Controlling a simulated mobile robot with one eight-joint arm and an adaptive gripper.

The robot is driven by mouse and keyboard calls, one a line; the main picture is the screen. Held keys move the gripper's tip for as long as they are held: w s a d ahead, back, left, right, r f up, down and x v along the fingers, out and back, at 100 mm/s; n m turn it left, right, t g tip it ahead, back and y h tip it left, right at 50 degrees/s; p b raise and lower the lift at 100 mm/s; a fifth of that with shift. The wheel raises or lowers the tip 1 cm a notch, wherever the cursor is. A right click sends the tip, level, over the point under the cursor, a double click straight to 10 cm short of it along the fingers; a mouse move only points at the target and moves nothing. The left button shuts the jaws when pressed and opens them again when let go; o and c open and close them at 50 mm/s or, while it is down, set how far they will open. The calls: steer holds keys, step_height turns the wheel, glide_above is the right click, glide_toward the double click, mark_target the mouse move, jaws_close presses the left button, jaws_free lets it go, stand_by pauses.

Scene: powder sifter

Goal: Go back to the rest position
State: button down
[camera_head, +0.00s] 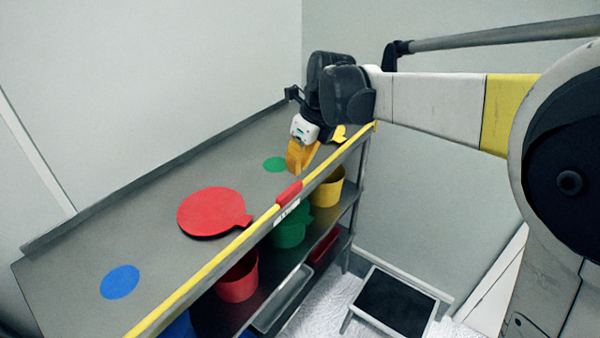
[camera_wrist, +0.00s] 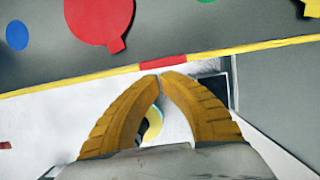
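My gripper (camera_head: 297,162) has yellow fingers and is at the far part of the grey shelf's top (camera_head: 150,225), near its yellow front edge. In the wrist view the two fingertips (camera_wrist: 159,76) meet, so the gripper is shut. Nothing shows clamped at the tips. A rounded yellow and pale-blue shape (camera_wrist: 153,122) shows through the gap between the fingers; I cannot tell what it is. My arm reaches in from the right in the head view.
A red round lid with a tab (camera_head: 210,212), a blue disc (camera_head: 120,282), a green disc (camera_head: 274,164) and a yellow piece (camera_head: 338,133) lie on the top. Red (camera_head: 238,281), green (camera_head: 290,232) and yellow (camera_head: 328,190) buckets are below. A black-topped stool (camera_head: 393,302) stands right.

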steer(key=shift+s, duration=0.15)
steer(key=s+d+f+n+t+h+b, duration=0.1)
steer(key=s+d+f+n+b, duration=0.4)
steer(key=s+n, duration=0.3)
steer(key=s+d+f+n+t+b, duration=0.2)
steer(key=s+d+f+n+b, duration=0.3)
steer(key=s+n, duration=0.3)
steer(key=s+d+f+n+t+h+b, duration=0.1)
steer(key=s+d+f+n+t+b, duration=0.1)
steer(key=s+d+f+n+b, duration=0.3)
steer(key=s+f+n, duration=0.2)
steer(key=s+n, duration=0.1)
steer(key=n, duration=0.1)
steer(key=shift+s+d+f+n+h, duration=0.2)
steer(key=shift+s+d+n+h, duration=0.1)
steer(key=shift+n, duration=0.1)
